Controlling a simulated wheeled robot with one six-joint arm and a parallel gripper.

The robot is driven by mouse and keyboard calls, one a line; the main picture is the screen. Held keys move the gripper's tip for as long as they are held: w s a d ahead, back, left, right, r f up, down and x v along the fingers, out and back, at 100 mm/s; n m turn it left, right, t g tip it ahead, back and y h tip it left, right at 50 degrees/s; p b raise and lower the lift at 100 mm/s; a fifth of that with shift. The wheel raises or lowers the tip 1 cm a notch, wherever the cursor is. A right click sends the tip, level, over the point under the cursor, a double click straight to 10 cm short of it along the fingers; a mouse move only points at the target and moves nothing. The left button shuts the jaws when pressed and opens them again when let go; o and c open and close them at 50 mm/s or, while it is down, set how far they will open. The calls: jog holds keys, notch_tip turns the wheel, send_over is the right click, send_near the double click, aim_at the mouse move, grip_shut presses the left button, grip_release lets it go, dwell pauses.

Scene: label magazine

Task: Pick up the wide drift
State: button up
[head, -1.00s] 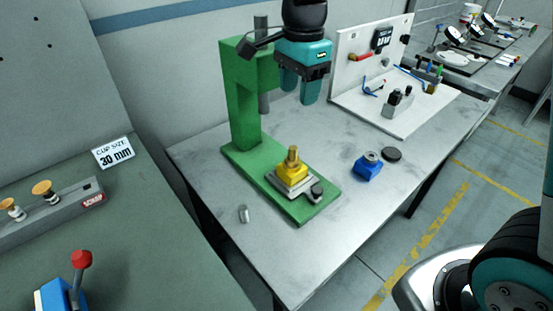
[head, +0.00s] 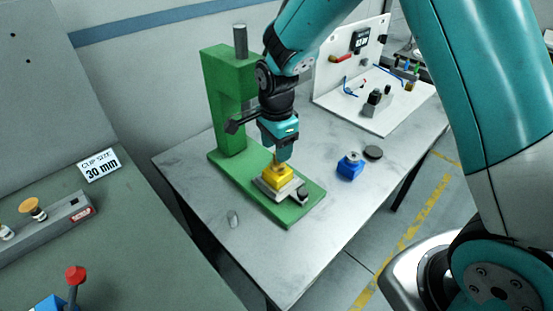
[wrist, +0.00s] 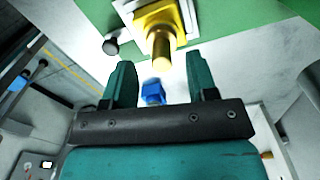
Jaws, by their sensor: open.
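A brass-coloured peg, which looks like the drift, stands upright on a yellow block (head: 279,175) on the green press base; the peg (wrist: 158,50) shows clearly in the wrist view. I cannot tell by its label that it is the wide one. My gripper (head: 283,154) points down just above the yellow block and partly hides the peg. In the wrist view my gripper (wrist: 159,62) is open and empty, with the peg's end near the gap between its fingertips.
The green press column (head: 226,110) stands close behind my gripper. A dark clamp knob (head: 303,194) is beside the yellow block. A small grey cylinder (head: 233,218) lies on the table to the left. A blue block (head: 350,168) and dark disc (head: 373,152) are to the right.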

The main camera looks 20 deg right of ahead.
jog(key=shift+w+d+f+p, duration=0.15)
jog(key=shift+f+p, duration=0.2)
jog(key=shift+f, duration=1.5)
jog(key=c, duration=0.8)
